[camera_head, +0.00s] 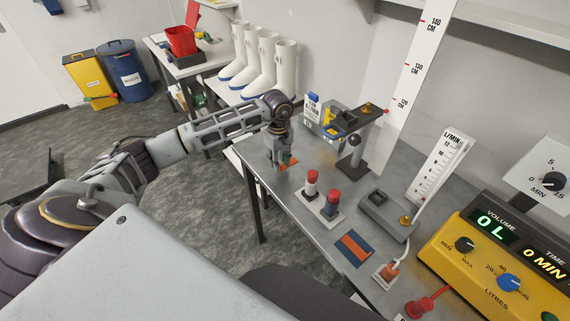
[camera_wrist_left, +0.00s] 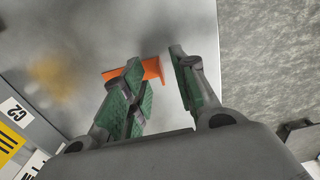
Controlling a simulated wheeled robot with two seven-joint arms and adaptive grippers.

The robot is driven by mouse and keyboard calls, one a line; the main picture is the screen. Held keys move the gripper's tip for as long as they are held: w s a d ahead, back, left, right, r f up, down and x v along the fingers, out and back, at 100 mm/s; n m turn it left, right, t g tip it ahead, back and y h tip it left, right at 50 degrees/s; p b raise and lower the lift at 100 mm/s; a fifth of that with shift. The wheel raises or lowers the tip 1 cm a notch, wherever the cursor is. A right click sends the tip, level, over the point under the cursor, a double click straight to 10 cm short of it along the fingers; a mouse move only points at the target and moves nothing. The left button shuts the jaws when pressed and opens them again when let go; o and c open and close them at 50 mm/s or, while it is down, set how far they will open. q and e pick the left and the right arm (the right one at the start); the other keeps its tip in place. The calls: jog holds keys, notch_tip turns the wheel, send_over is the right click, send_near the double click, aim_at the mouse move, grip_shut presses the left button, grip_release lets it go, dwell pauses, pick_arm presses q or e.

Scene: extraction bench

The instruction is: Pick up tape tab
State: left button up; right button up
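The tape tab, an orange piece, lies on the grey bench top near its left edge; it shows in the head view (camera_head: 291,162) and in the wrist view (camera_wrist_left: 151,68). My left gripper (camera_head: 279,165) points down over it. In the wrist view the left gripper (camera_wrist_left: 156,60) is open, with a gap between its green-padded fingers. Part of the tab shows in that gap. The left finger covers the tab's middle, and the right finger stands apart from its end. My right gripper is not in view.
Two red-capped bottles on a white tray (camera_head: 318,204) stand just right of the gripper. A black stand (camera_head: 352,150) and a tall ruler (camera_head: 407,90) are behind. An orange-blue card (camera_head: 354,248) and a yellow control box (camera_head: 500,250) lie toward the front right.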

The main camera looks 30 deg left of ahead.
pick_arm(q)
jog(key=shift+f, duration=0.95)
grip_shut()
